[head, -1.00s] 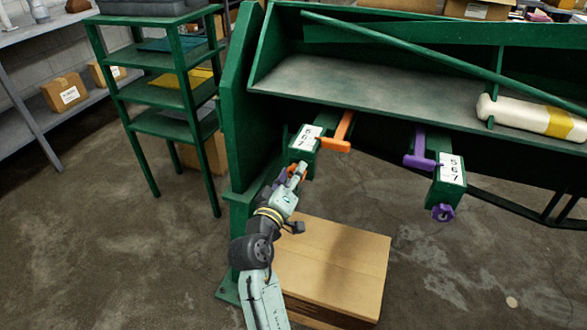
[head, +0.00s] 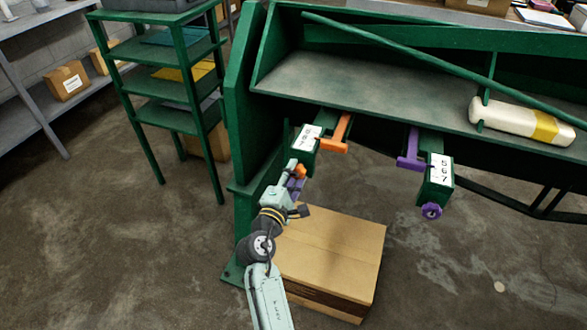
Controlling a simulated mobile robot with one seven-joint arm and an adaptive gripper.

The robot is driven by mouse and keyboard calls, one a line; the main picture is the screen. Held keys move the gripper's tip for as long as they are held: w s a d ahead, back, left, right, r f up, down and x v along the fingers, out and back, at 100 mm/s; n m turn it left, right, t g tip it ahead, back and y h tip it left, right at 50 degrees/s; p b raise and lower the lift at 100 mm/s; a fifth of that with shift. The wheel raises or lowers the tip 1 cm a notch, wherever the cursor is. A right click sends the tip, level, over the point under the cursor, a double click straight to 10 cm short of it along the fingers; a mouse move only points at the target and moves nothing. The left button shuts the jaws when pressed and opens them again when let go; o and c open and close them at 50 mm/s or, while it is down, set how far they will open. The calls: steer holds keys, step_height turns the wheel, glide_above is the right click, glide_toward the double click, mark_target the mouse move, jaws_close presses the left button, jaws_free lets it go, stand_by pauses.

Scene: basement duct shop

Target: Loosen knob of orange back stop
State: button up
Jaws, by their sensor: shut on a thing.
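The orange back stop (head: 337,138) sticks out under the front edge of the green machine. Its green block (head: 305,143) carries a white number label, partly worn or blurred to my view. The orange knob (head: 300,171) sits just below that block. My gripper (head: 298,177) is at the knob and shut on it, with its body coming up from below. A small purple patch shows beside the fingers. The fingers hide much of the knob, so its turn angle cannot be read.
The purple back stop (head: 411,153) with its labelled block (head: 436,179) and purple knob (head: 431,211) is to the right. A cardboard box (head: 333,255) stands on the floor under my arm. A green upright (head: 252,120) is close on the left. Open floor lies at right.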

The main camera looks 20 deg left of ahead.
steer(key=shift+f+n+p, duration=0.1)
steer(key=shift+n+p, duration=0.25)
steer(key=shift+n, duration=1.15)
steer(key=o, duration=1.1)
steer(key=shift+s, duration=0.1)
steer(key=s, duration=0.7)
steer(key=shift+s, duration=0.15)
